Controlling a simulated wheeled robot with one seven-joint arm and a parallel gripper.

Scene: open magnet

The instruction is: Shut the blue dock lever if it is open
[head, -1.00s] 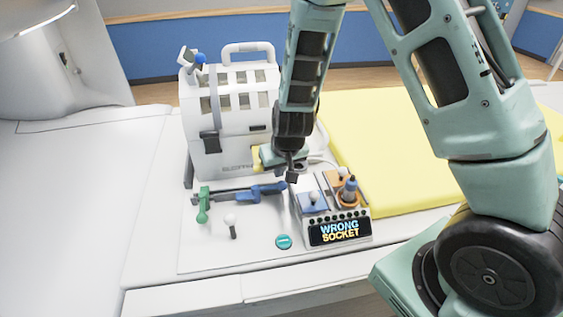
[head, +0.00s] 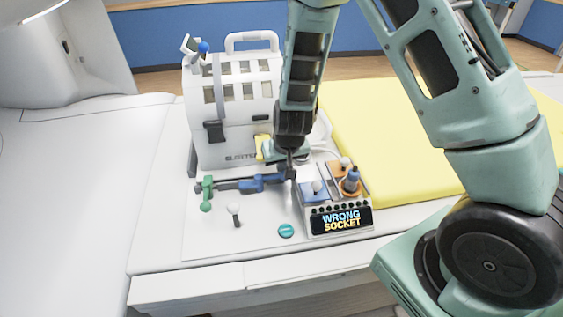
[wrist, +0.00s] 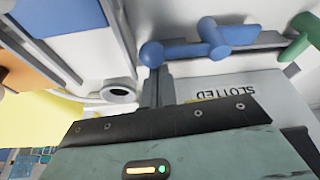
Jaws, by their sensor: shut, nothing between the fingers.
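The blue dock lever (head: 262,182) lies along a dark rail on the white board, pointing right, its right end at my gripper. In the wrist view the blue lever (wrist: 213,38) shows a round knob at its near end, right at my fingertips. My gripper (head: 291,172) points down, shut and empty. In the wrist view its fingers (wrist: 157,88) are together beside the knob; I cannot tell whether they touch it. A green lever (head: 206,194) is at the rail's left end, turned toward the front.
A white slotted case (head: 235,110) stands behind the rail. A panel reading "WRONG SOCKET" (head: 341,219), with blue and orange sockets behind it, is right of my gripper. A white-knobbed stick (head: 235,214) and teal button (head: 286,230) are in front. A yellow mat (head: 400,130) lies right.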

